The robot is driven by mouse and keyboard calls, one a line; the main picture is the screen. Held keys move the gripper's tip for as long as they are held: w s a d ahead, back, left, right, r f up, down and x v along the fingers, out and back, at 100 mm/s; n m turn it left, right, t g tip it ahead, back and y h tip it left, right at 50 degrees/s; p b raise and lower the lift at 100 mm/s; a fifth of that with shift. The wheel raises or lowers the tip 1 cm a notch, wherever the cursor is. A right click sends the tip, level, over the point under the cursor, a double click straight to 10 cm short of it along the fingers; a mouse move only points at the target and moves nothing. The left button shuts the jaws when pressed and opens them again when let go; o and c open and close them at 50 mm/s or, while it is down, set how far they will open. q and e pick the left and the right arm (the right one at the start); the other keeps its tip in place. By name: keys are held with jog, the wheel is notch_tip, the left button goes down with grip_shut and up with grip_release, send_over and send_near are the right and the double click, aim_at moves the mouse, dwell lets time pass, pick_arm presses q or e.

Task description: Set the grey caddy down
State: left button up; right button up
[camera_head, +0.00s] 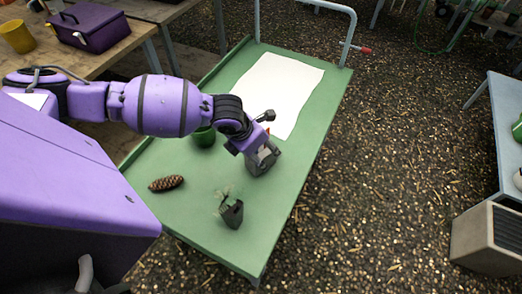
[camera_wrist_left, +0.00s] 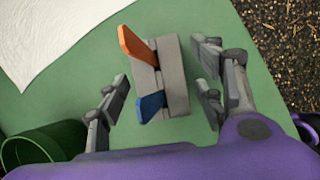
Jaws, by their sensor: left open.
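The grey caddy (camera_wrist_left: 172,72) stands on the green table top (camera_wrist_left: 75,85), with an orange-handled thing (camera_wrist_left: 135,45) and a blue-handled thing (camera_wrist_left: 150,107) in it. My left gripper (camera_wrist_left: 163,88) is open, with its fingers on either side of the caddy and visible gaps between them and its walls. In the head view the caddy (camera_head: 262,163) is partly hidden under my left gripper (camera_head: 258,148). It looks upright on the table, right of the green pot. My right gripper is in neither view.
A green pot (camera_head: 203,138), a pine cone (camera_head: 166,183) and a dark pot with a seedling (camera_head: 233,215) stand or lie nearby on the table. A white sheet (camera_head: 285,85) covers its far part. The table's right edge is close to the caddy.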

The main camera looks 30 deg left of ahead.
pick_arm(q)
jog(key=p+v, duration=0.1)
jog(key=v, duration=0.9)
jog(key=shift+s+r, duration=0.15)
jog(key=shift+r, duration=0.2)
